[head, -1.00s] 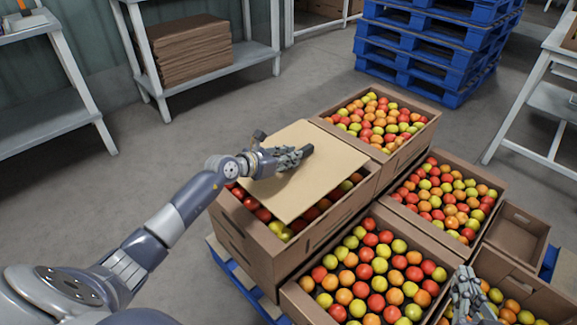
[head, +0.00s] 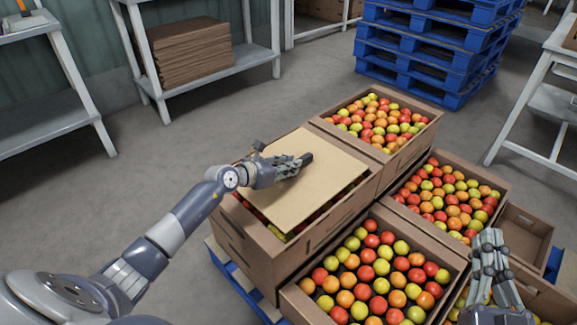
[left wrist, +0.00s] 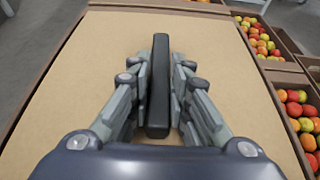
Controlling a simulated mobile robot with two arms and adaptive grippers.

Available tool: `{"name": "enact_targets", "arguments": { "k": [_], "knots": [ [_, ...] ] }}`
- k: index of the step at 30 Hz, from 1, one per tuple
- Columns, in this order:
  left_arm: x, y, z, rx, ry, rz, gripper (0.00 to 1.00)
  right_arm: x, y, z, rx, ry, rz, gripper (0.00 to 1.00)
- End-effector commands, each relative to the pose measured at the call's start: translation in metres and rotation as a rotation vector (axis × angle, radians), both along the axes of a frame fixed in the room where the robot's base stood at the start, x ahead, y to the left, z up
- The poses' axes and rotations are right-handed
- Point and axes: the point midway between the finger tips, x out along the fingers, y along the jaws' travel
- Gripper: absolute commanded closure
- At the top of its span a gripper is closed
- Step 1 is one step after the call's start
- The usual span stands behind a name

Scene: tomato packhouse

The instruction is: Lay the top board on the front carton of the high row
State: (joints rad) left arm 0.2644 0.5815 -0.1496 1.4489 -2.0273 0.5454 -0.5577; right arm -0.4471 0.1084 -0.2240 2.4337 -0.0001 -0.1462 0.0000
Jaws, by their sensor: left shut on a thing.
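The top board (head: 317,187) is a flat tan sheet with a dark bar handle (left wrist: 159,85) on its upper face. It lies over the front carton of the high row (head: 262,256), covering most of its opening, with a few tomatoes showing along the near right edge. Whether it rests fully on the rim I cannot tell. My left gripper (head: 303,161) is shut on the handle; the left wrist view shows the fingers on both sides of it. My right gripper (head: 489,238) is at the lower right, above a low carton of tomatoes; its fingers' opening is unclear.
The rear carton of the high row (head: 402,152) is open and full of tomatoes. Lower open cartons (head: 455,257) stand to the right. Blue pallets (head: 408,75) are stacked behind. A shelf with flat brown boards (head: 190,50) is at the upper left. Floor at left is clear.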

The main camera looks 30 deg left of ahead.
Motion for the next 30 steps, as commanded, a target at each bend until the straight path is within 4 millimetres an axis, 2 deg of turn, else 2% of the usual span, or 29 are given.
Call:
{"name": "enact_targets", "arguments": {
  "k": [3,4,6,7,20,26,30],
  "knots": [
    [0.000,0.000,-0.001,0.000,-0.002,0.001,1.00,-0.001,0.000,0.003,0.004,-0.016,0.000,1.00],
    [0.000,0.000,-0.002,0.000,0.000,0.000,0.80,-0.001,0.000,0.004,0.005,-0.019,0.001,1.00],
    [0.000,0.000,-0.002,0.000,0.000,0.000,0.64,-0.001,0.000,0.004,0.006,-0.019,0.001,1.00],
    [0.000,0.000,-0.002,0.000,0.000,0.000,0.62,-0.001,0.000,0.004,0.004,-0.018,0.001,1.00],
    [-0.001,0.001,0.001,0.001,0.001,0.000,0.62,0.000,0.000,0.001,0.000,0.001,0.000,1.00],
    [-0.018,0.007,0.009,0.003,0.001,0.001,0.62,0.004,-0.003,-0.031,-0.044,0.164,-0.009,1.00],
    [-0.033,0.012,0.015,0.004,0.002,0.000,0.62,0.002,-0.008,-0.059,-0.080,0.305,-0.018,1.00]
  ]
}}
